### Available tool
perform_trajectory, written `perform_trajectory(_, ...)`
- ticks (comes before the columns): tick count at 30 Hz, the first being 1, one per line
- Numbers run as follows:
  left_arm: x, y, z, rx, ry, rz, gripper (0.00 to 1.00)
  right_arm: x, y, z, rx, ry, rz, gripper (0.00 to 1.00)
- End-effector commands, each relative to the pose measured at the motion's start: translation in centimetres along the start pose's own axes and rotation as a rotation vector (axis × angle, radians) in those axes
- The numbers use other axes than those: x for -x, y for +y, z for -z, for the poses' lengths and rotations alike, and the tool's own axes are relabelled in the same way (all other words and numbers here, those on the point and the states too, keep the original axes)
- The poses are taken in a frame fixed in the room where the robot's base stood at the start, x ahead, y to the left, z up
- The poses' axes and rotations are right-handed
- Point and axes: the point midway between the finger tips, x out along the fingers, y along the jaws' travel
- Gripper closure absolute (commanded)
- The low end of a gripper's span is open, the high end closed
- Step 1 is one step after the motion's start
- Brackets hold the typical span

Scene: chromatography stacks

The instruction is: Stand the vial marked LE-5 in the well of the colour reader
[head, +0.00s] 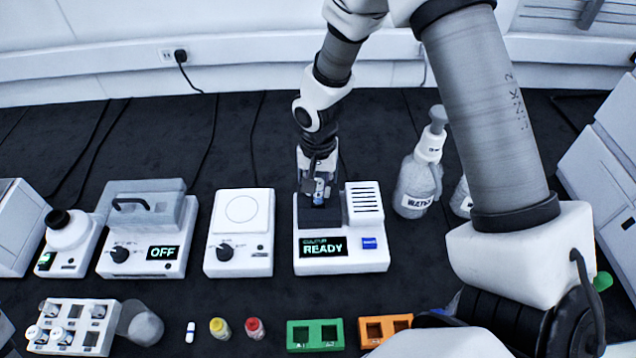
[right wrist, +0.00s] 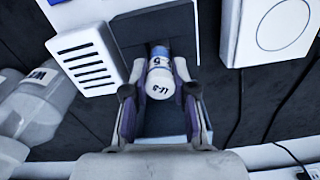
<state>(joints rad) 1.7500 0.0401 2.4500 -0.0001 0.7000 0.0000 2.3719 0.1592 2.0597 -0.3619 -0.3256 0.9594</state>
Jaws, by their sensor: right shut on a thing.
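The colour reader (head: 342,262) is a white box with a screen reading READY, a dark block (head: 318,216) on its left part and a vented raised part on its right. My right gripper (head: 319,184) points down over the dark block, shut on a vial (head: 319,197). In the right wrist view, the vial (right wrist: 160,82) stands between the fingers, its white cap marked with what looks like LE-5 and a blue band below. Its lower end meets the dark block; I cannot tell how deep it sits in the well. My left gripper is not in view.
A white device with a round plate (head: 240,212) and a lidded box reading OFF (head: 150,256) stand left of the reader. A wash bottle (head: 418,178) stands to its right. In front are a vial rack (head: 72,340), loose vials, a green holder (head: 315,336) and an orange holder (head: 385,330).

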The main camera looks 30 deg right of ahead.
Motion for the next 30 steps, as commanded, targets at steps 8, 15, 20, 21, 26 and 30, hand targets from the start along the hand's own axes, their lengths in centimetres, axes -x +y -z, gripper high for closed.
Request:
perform_trajectory(8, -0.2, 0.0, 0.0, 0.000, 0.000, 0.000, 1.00, -0.1, 0.2, 0.2, 0.000, 0.001, 0.000, 1.00)
perform_trajectory(15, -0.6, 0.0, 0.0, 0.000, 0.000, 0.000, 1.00, -0.6, 0.2, 0.2, 0.000, 0.000, 0.000, 1.00)
perform_trajectory(20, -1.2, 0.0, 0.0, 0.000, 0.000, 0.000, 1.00, -1.3, 0.2, 0.2, 0.000, 0.000, 0.000, 1.00)
perform_trajectory(21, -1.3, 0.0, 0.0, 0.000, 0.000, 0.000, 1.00, -1.5, 0.2, 0.2, 0.000, 0.000, 0.000, 1.00)
perform_trajectory(26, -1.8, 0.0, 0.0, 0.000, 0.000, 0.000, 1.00, -2.1, 0.3, 0.2, 0.000, 0.000, 0.000, 1.00)
perform_trajectory(30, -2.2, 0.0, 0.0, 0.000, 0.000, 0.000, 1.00, -2.6, 0.3, 0.2, 0.000, 0.001, 0.000, 1.00)
